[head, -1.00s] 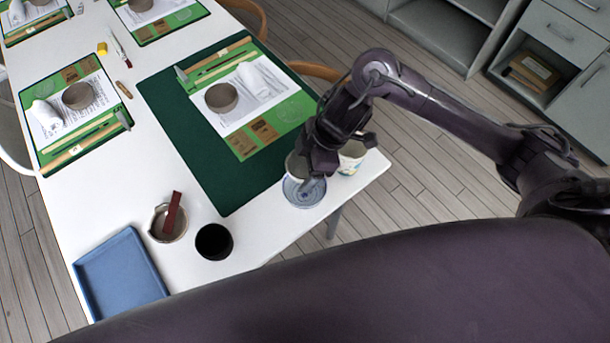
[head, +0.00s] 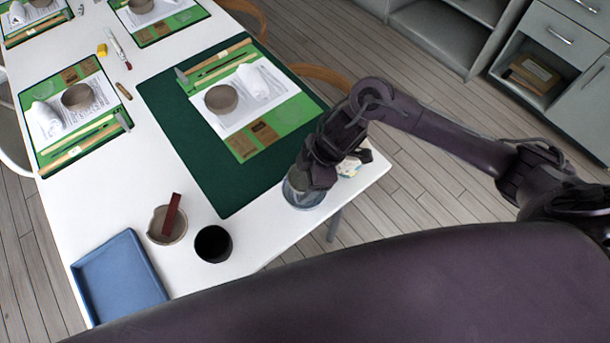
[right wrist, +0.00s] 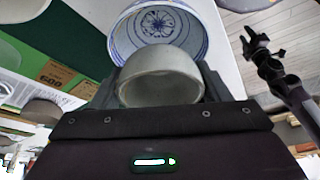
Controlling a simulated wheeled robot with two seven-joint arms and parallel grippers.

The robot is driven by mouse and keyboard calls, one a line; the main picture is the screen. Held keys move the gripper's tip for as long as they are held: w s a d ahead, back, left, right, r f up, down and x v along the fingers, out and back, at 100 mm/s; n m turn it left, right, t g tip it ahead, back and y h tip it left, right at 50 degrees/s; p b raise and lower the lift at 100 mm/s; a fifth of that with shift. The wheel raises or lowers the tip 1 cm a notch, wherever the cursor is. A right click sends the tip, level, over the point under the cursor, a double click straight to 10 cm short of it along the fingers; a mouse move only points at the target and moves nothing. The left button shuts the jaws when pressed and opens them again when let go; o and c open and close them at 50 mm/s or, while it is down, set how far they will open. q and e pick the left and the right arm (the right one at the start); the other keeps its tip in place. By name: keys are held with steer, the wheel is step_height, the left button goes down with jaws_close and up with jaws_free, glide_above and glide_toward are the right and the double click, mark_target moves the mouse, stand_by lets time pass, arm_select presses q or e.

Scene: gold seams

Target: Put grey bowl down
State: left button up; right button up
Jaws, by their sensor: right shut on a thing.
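My right gripper (head: 311,180) is shut on the grey bowl (right wrist: 160,76), which sits between its fingers in the right wrist view. In the head view the gripper hides most of this bowl. A blue-and-white patterned bowl (head: 303,198) stands on the table's near corner, directly under the gripper. It also shows beyond the grey bowl in the right wrist view (right wrist: 157,22). I cannot tell whether the two bowls touch. A dark forked end in the right wrist view, which looks like my left gripper (right wrist: 254,44), is too small to read.
A pale patterned cup (head: 348,168) is close to the right gripper. A dark green mat (head: 215,180) lies left of it. A black cup (head: 213,243), a bowl with a red-brown stick (head: 167,226) and a blue tray (head: 120,280) stand farther left. The table edge is near.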

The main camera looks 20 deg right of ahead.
steer(key=o, duration=1)
steer(key=shift+f, duration=0.15)
steer(key=shift+o, duration=0.2)
steer(key=w+p+v, duration=0.1)
steer(key=v, duration=1.2)
steer(key=shift+s+a+p, duration=0.25)
steer(key=shift+s+p, duration=0.1)
steer(key=shift+s, duration=0.15)
steer(key=shift+s, duration=0.1)
